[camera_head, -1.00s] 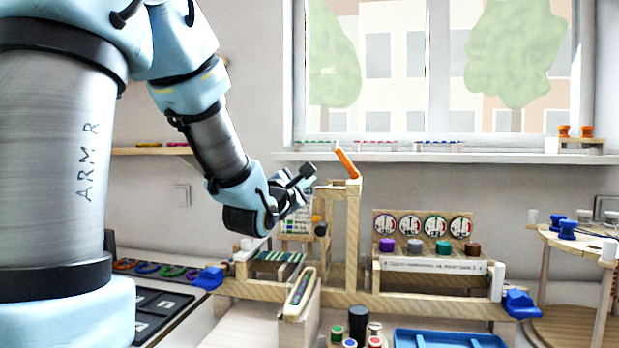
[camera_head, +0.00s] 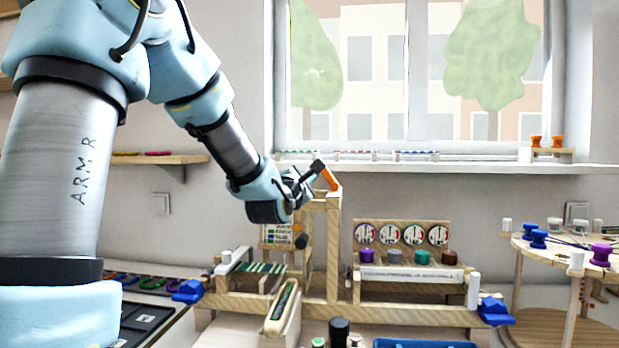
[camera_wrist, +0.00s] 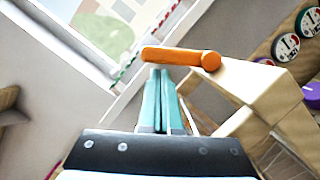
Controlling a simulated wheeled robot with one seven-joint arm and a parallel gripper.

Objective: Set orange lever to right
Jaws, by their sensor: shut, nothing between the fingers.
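The orange lever (camera_head: 329,179) sits on top of a tall wooden post (camera_head: 333,240) of the bead board. In the head view it tilts up and to the left. In the wrist view the orange lever (camera_wrist: 178,57) lies across the picture just beyond my fingertips, its round end at the right by the wooden block. My gripper (camera_head: 314,181) is shut and empty, at the left of the lever. In the wrist view my gripper (camera_wrist: 160,72) has its teal fingers together, tips at or very near the lever's underside; whether they touch I cannot tell.
A rack with round dials and coloured knobs (camera_head: 408,257) stands right of the post. Blue clamps (camera_head: 188,291) sit at the frame's ends. A windowsill (camera_head: 450,167) runs behind. A round side table (camera_head: 560,250) with spools stands at the right.

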